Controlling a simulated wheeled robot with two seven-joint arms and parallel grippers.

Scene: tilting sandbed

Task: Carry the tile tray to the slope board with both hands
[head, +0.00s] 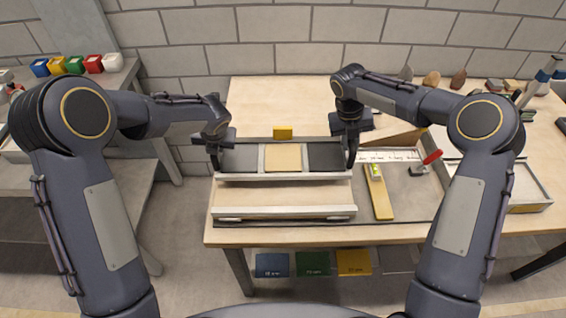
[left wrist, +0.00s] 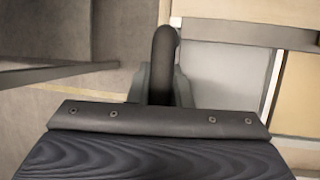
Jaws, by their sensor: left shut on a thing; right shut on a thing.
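The tile tray (head: 250,177) is a long tray with a pale rim, dark panels at its sides and a tan square tile (head: 283,157) in the middle. It looks level, above the wooden table. My left gripper (head: 214,152) is shut on its left end, and my right gripper (head: 350,148) is shut on its right end. In the left wrist view, my left gripper (left wrist: 163,90) is closed around a dark curved handle (left wrist: 165,48), with the tray's pale panel (left wrist: 215,75) beside it. A wooden board with a pale front bar (head: 285,212) lies nearer; I cannot tell whether it is the slope board.
A yellow block (head: 283,132) shows behind the tray. To the right are a yellow level (head: 381,197), a red-handled tool (head: 431,158) and a pale-rimmed tray (head: 530,190). Blue, green and yellow panels (head: 313,263) sit below the table.

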